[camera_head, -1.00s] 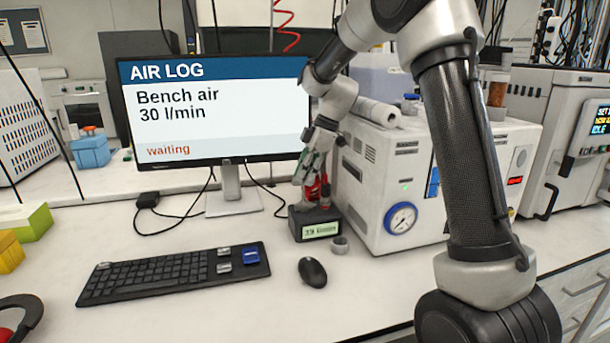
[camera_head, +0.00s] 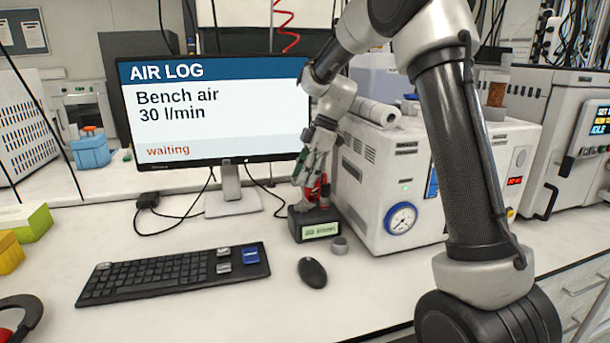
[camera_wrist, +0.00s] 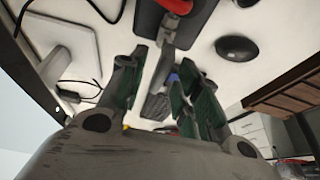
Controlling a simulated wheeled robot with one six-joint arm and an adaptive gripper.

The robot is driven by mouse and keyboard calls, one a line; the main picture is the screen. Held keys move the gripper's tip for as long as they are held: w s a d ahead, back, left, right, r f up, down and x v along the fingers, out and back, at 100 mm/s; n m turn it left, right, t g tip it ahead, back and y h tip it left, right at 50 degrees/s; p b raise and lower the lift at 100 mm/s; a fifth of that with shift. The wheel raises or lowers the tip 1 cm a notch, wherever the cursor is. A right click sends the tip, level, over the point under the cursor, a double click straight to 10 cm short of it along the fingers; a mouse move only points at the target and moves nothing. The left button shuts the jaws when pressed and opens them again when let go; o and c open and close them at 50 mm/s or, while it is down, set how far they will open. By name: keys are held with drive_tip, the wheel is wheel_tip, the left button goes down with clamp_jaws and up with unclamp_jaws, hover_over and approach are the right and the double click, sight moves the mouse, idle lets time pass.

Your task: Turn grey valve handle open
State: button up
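The valve stands on a black base with a lit display (camera_head: 321,230). Its red body (camera_head: 315,190) is partly hidden by my gripper in the head view. In the wrist view the red part (camera_wrist: 176,5) shows at the top edge, with the grey valve handle (camera_wrist: 166,58) reaching down from it. My gripper (camera_wrist: 162,62) is open, its green-padded fingers on either side of the handle with gaps visible. I cannot tell whether either finger touches it. My gripper (camera_head: 305,180) also shows in the head view, at the valve.
A monitor (camera_head: 215,128) reading "Bench air 30 l/min, waiting" stands left of the valve. A white machine with a gauge (camera_head: 400,218) is close on the right. A small grey knob (camera_head: 339,245), a mouse (camera_head: 312,272) and a keyboard (camera_head: 172,275) lie in front.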

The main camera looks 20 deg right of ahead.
wheel_tip(320, 180, up, 10)
idle(0.6)
